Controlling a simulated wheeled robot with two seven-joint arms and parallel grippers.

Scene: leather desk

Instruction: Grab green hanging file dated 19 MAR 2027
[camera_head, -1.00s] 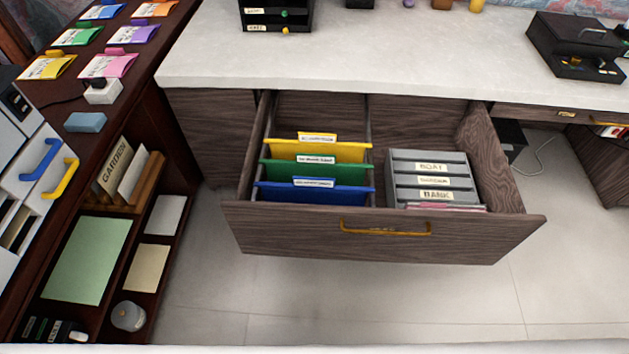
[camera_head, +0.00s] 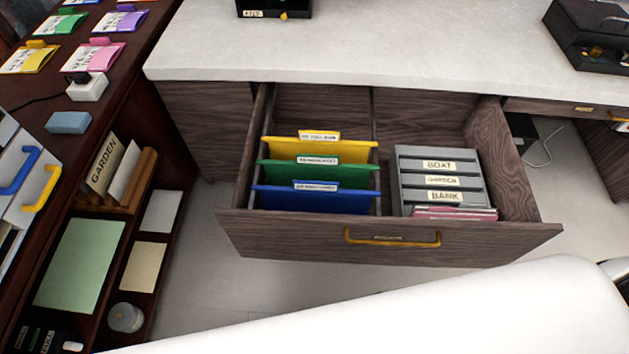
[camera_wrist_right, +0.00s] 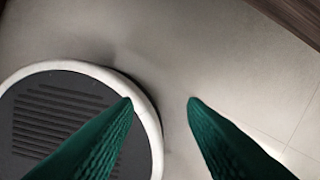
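The green hanging file (camera_head: 318,174) hangs in the open drawer between the yellow hanging file (camera_head: 320,150) behind it and the blue hanging file (camera_head: 314,200) in front. Each has a white label tab on top; the print is too small to read. My right gripper (camera_wrist_right: 160,101) shows two green fingers apart with nothing between them, above the floor, in the right wrist view. It is not in the head view, where a white link of my arm crosses the lower right. My left gripper is not in view.
The open drawer (camera_head: 390,255) has a brass handle and a grey box (camera_head: 438,164) of labelled folders at right. A pale desktop (camera_head: 400,50) lies behind. A dark shelf with green, yellow, pink and purple packets stands at left.

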